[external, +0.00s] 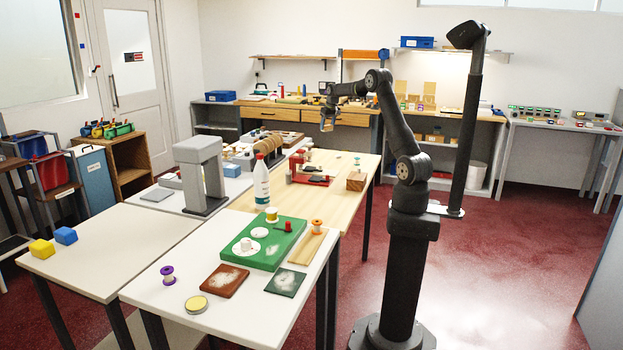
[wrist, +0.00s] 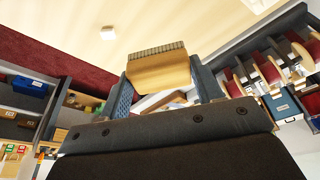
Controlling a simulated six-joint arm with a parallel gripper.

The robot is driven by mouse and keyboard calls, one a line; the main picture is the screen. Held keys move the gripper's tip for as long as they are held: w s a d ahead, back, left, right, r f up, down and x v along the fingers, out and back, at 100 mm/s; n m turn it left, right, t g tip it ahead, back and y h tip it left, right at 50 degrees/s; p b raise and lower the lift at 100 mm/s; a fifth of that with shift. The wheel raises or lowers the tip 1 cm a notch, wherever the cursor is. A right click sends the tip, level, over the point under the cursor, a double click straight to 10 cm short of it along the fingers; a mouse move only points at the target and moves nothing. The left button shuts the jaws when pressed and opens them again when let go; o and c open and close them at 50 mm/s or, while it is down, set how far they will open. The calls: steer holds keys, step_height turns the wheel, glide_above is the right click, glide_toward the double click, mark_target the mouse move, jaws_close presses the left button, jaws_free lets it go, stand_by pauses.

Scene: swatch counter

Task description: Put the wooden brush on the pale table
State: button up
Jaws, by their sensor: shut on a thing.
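The wooden brush (wrist: 158,74) is between the two blue fingers of my gripper (wrist: 165,88) in the wrist view. It has a pale wooden body and a row of dark bristles along its upper edge. In the external view my gripper (external: 327,114) is shut on the brush (external: 327,126), raised above the far end of the pale wood table (external: 253,200). The brush is small there and its details cannot be told. The table's pale top (wrist: 75,20) also fills the upper part of the wrist view, apart from the brush.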

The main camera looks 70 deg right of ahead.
steer(key=s+d+m, duration=0.2)
steer(key=s+d, duration=0.6)
steer(key=s, duration=0.2)
glide_toward(326, 161)
steer(key=shift+w+a+f+h, duration=0.1)
steer(key=shift+w+f+h, duration=0.2)
steer(key=shift+w+f, duration=0.25)
steer(key=shift+f, duration=2.05)
steer(key=shift+f, duration=0.2)
steer(key=o, duration=1)
steer(key=shift+c, duration=0.2)
steer(key=shift+r, duration=0.1)
